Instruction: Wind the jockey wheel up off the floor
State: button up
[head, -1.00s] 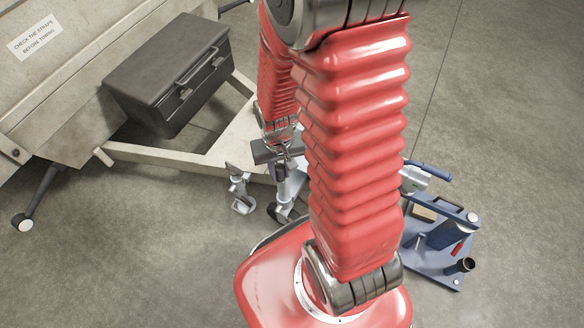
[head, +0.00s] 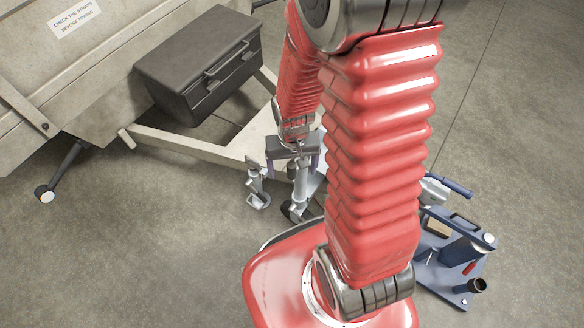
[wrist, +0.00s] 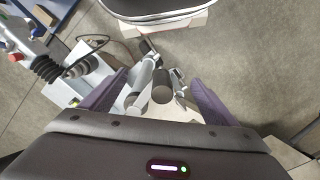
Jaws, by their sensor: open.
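The jockey wheel shows in the head view as a silver upright tube (head: 300,186) with a small dark wheel (head: 290,211) low down at the floor. My gripper (head: 293,166) is above and around its top, partly hiding it. In the wrist view my gripper's two purple fingers (wrist: 158,97) are spread wide. A dark cylindrical grip (wrist: 163,87), apparently the winding handle's, shows end-on between them, with a clear gap on both sides. Silver metal parts (wrist: 143,75) lie beside it. The wheel itself is not clear in the wrist view.
The pale trailer frame (head: 180,146) carries a black box (head: 195,68). A second silver fitting (head: 257,188) stands just left of the jockey wheel. A blue stand (head: 450,255) is at the right. A coupling with black bellows (wrist: 45,66) is at the wrist view's left. Open floor lies lower left.

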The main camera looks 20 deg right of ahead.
jog(key=o, duration=0.4)
jog(key=shift+c, duration=0.2)
jog(key=shift+r, duration=0.1)
jog(key=shift+r, duration=3.95)
jog(key=shift+s, duration=0.2)
jog(key=s+a+r+n+t, duration=0.1)
jog(key=s+r+t, duration=0.1)
jog(key=r, duration=0.9)
jog(key=s+a+r+n+t, duration=0.2)
jog(key=s+r+t, duration=0.1)
jog(key=r, duration=0.8)
jog(key=shift+a+r+n+t, duration=0.3)
jog(key=shift+r, duration=0.1)
jog(key=shift+c, duration=0.5)
